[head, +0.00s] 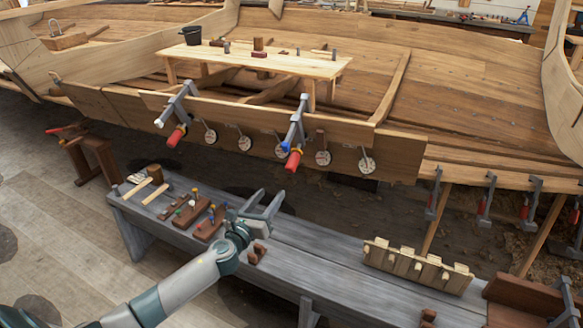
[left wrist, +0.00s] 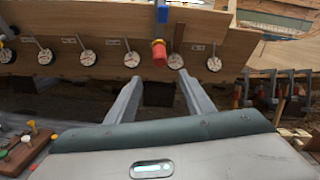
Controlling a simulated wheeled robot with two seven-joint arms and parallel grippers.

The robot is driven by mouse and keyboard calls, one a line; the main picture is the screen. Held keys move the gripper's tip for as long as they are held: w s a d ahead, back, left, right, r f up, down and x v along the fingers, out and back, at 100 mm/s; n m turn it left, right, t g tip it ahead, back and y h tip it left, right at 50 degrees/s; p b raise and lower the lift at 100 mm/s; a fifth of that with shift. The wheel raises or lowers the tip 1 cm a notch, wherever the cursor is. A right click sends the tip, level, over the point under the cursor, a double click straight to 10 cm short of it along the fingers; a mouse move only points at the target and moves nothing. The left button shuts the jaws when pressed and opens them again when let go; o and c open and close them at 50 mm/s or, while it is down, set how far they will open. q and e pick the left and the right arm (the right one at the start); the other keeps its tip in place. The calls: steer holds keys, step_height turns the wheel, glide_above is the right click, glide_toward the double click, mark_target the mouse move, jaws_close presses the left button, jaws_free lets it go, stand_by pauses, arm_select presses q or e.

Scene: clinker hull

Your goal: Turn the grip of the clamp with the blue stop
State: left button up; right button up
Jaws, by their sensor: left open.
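The clamp with the blue stop (head: 297,122) hangs on the upper edge of the hull plank, right of another clamp. Its blue stop (head: 286,146) sits beside a yellow collar and a red grip (head: 293,161). In the left wrist view the red grip (left wrist: 159,56) points towards me, with the blue stop (left wrist: 162,14) above it. My left gripper (head: 265,200) is open and empty over the bench, below and left of the grip. In the left wrist view the grip appears just beyond the gap between the fingertips (left wrist: 160,77), apart from them. My right gripper is out of view.
Another clamp (head: 178,104) with a pale stop and red grip is on the plank to the left. Several round dials (head: 245,143) line the plank. The grey bench (head: 330,262) below holds tools, pegs and a wooden rack (head: 417,267).

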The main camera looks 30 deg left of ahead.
arm_select(q)
steer(key=shift+w, duration=0.1)
glide_toward(289, 170)
steer(key=w, duration=0.5)
steer(key=shift+w+a+f, duration=0.1)
steer(key=w, duration=0.2)
steer(key=shift+w+a, duration=0.1)
steer(key=shift+w, duration=0.3)
steer(key=w+b, duration=0.1)
steer(key=w, duration=0.2)
steer(key=shift+w, duration=0.65)
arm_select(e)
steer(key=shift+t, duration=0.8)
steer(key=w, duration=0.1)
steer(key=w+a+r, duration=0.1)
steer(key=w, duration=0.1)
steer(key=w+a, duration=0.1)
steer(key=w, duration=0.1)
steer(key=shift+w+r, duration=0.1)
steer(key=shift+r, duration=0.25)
arm_select(q)
steer(key=c, duration=1)
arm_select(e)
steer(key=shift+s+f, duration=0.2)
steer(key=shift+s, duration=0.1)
